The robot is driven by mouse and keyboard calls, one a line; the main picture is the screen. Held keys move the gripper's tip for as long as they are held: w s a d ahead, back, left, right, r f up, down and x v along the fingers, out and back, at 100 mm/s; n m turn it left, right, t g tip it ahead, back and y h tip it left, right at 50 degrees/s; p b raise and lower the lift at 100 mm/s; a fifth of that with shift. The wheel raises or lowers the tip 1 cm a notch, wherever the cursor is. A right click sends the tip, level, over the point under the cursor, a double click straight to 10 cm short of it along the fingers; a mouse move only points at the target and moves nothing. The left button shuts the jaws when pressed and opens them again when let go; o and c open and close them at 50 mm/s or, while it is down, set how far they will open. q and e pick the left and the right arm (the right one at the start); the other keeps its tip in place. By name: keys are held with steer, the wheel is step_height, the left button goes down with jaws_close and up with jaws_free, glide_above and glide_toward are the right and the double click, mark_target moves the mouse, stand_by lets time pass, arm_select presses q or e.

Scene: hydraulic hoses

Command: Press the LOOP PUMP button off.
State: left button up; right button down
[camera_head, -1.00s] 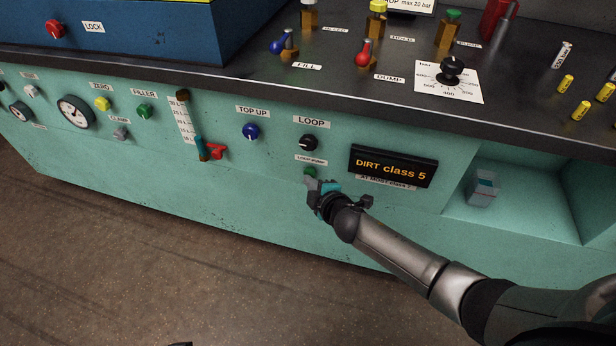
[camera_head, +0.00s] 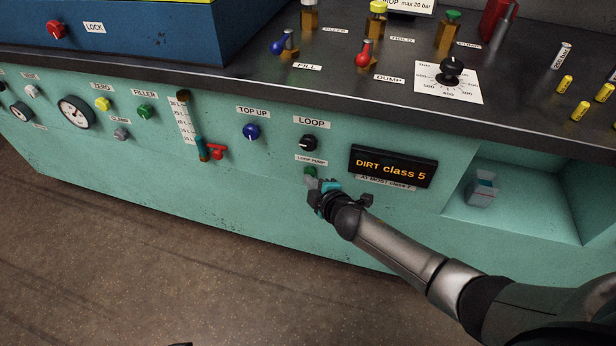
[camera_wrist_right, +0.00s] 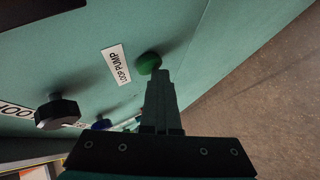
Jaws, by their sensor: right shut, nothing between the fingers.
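The green LOOP PUMP button (camera_head: 310,171) is on the teal front panel, under its white label (camera_head: 311,160). My right gripper (camera_head: 313,184) is shut and empty, with its tips at the lower edge of the button in the head view. In the right wrist view the green button (camera_wrist_right: 149,63) shows just beyond the shut fingertips (camera_wrist_right: 158,76), beside the LOOP PUMP label (camera_wrist_right: 116,65). The tips overlap the button's edge there; I cannot tell whether they touch it. My left gripper is not in view.
The black LOOP knob (camera_head: 308,143) is just above the button. The blue TOP UP knob (camera_head: 251,131) is to the left. A black display (camera_head: 393,166) reading "DIRT class 5" is to the right. An open recess (camera_head: 520,205) holds a small grey box (camera_head: 482,188).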

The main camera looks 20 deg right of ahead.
steer(key=shift+w+d+r, duration=0.15)
steer(key=shift+d+r, duration=0.15)
steer(key=shift+d, duration=0.25)
steer(key=s+a+p, duration=0.1)
steer(key=s+a, duration=0.2)
steer(key=s, duration=0.2)
steer(key=shift+a+f, duration=0.15)
steer(key=shift+a, duration=0.25)
steer(key=shift+s, duration=0.15)
